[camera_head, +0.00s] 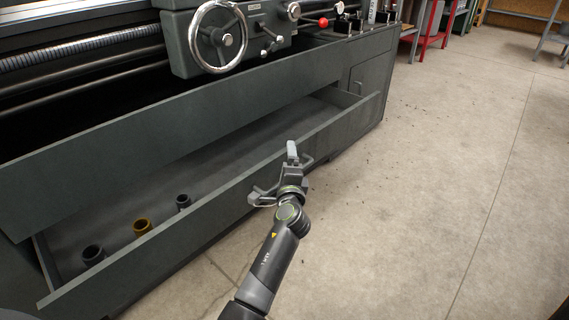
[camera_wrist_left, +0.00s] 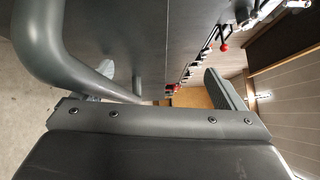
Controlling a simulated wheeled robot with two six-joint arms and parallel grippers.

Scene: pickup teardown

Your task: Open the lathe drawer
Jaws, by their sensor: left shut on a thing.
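The lathe drawer (camera_head: 210,218) stands pulled out from the dark grey lathe cabinet, and its inside shows along its length. My left gripper (camera_head: 286,174) is at the middle of the drawer front, shut on the grey bar handle (camera_head: 258,197). The handle also shows large and close in the left wrist view (camera_wrist_left: 45,45). The gripper hides part of the handle in the head view. My right gripper is in neither view.
Two dark bushings (camera_head: 93,254) (camera_head: 183,202) and a brass bushing (camera_head: 142,227) stand in the drawer's left part. The lathe's handwheel (camera_head: 218,38) and red-knobbed lever (camera_head: 322,22) are above. The concrete floor (camera_head: 430,170) on the right is clear except for small chips.

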